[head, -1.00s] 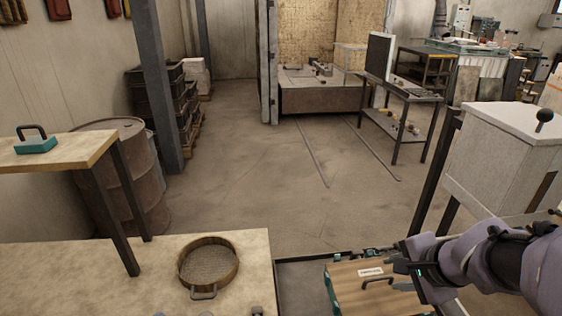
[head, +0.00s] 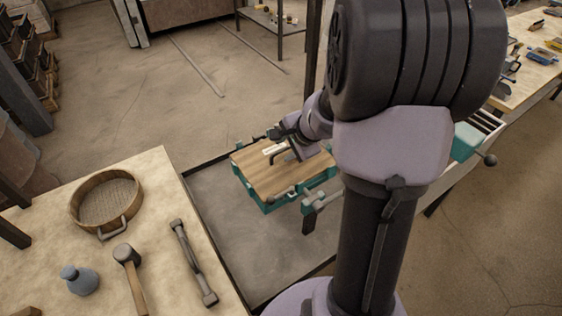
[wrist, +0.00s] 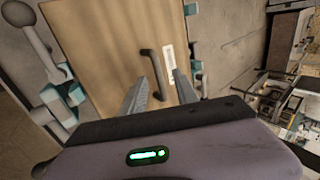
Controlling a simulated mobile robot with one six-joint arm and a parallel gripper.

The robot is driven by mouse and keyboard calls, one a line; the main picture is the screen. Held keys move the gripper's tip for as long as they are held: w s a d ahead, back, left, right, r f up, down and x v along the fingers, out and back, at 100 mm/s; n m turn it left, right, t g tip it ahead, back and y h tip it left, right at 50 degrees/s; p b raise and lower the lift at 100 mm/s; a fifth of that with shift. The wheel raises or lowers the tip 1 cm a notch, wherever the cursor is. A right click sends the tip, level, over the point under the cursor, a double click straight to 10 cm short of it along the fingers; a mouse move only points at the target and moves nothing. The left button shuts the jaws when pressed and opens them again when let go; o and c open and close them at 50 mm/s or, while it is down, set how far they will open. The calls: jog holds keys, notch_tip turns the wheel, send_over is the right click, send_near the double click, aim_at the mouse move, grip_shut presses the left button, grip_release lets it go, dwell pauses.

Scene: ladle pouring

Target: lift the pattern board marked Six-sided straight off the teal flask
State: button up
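The pattern board (head: 258,179) is a flat wooden board with a dark bar handle and a white label (head: 274,148), whose lettering is too small to read. It lies on the teal flask (head: 271,206), whose edges and fittings show around it. In the wrist view the board (wrist: 98,45) fills the upper left, with its handle (wrist: 155,72) upright in the picture. My gripper (wrist: 160,76) is open, its two fingertips on either side of the lower part of the handle; I cannot tell whether they touch it. In the head view my gripper (head: 291,151) is over the handle, partly hidden by my arm.
The flask stands on a grey, dark-edged surface (head: 215,215). On the bench at left are a round sieve (head: 105,203), a mallet (head: 127,262), a metal tool (head: 192,262) and a small blue-grey flask-like object (head: 78,280). A bench with tools (head: 530,55) is at upper right.

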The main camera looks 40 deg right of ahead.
jog(key=shift+r, duration=0.1)
grip_shut()
notch_tip(320, 180, up, 10)
jog(key=p, duration=0.7)
jog(key=shift+r, duration=0.25)
